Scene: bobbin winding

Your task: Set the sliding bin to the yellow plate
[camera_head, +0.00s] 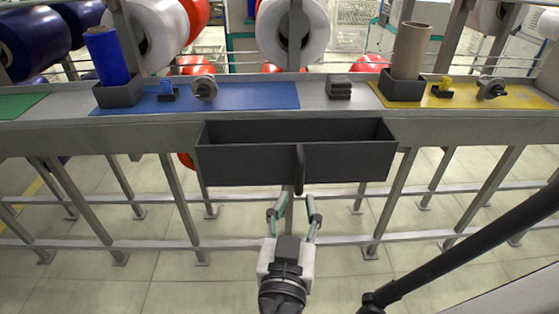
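The sliding bin (240,164) is a dark grey open box on the front of the long table, with an upright handle (299,168) in the middle of its front face. The inside I can see looks empty. My gripper (293,202) is open and empty, below and in front of the handle. Its fingers are spread either side of the handle's line; whether they touch it I cannot tell.
A blue bobbin (107,56) stands in a dark holder at the blue plate, and a brown bobbin (411,50) in one at the yellow plate. Small dark stacked pieces (339,87) lie between the plates. A green plate (18,105) is at far left. The table front right of the bin is clear.

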